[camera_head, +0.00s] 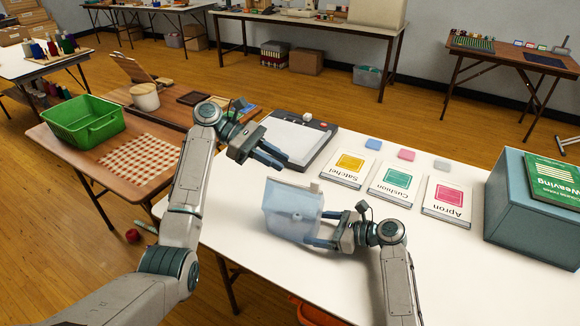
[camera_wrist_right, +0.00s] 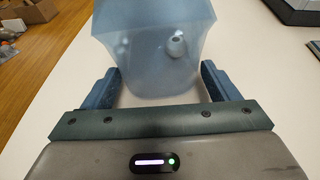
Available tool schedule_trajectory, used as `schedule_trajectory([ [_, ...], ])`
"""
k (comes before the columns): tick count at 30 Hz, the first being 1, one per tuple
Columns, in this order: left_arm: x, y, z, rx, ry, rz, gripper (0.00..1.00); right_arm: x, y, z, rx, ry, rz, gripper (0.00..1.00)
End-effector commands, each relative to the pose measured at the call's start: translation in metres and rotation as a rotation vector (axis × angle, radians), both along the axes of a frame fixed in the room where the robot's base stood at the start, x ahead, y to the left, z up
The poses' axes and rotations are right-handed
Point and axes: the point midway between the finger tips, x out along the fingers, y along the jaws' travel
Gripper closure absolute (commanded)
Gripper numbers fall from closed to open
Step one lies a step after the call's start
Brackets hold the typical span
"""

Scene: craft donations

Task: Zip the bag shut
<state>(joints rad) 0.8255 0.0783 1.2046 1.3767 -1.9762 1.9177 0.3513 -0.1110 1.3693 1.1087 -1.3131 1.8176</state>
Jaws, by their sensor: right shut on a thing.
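The translucent pale-blue bag (camera_head: 291,212) stands upright near the front edge of the white table. A small pale tab (camera_head: 315,187) shows at its top right corner; it may be the zip pull. My right gripper (camera_head: 318,229) is shut on the bag's lower right part; the right wrist view shows the bag (camera_wrist_right: 150,60) between the two fingers. A small rounded thing (camera_wrist_right: 176,45) shows at the bag, blurred by the plastic. My left gripper (camera_head: 272,156) hangs above and behind the bag, apart from it; its fingers lie close together, and any gap is unclear.
A grey-topped dark device (camera_head: 292,141) lies behind the bag. Satchel (camera_head: 350,167), Cushion (camera_head: 395,184) and Apron (camera_head: 446,203) cards lie to the right, before a teal box (camera_head: 507,206). A green basket (camera_head: 83,122) stands on the left wooden table. The table's right front is clear.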

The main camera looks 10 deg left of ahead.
Motion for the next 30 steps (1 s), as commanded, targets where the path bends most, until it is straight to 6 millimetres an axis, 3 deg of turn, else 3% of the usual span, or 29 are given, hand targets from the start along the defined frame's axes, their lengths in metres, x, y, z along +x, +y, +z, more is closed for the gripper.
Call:
schedule_trajectory([
  [14, 0.001, 0.004, 0.006, 0.0, -0.001, 0.0, 0.77, 0.0, 0.0, 0.0, 0.0, 0.0, 0.0, 0.31],
  [30, 0.001, 0.004, 0.093, -0.003, -0.003, 0.003, 0.77, 0.0, 0.0, 0.0, 0.0, 0.0, 0.0, 0.31],
])
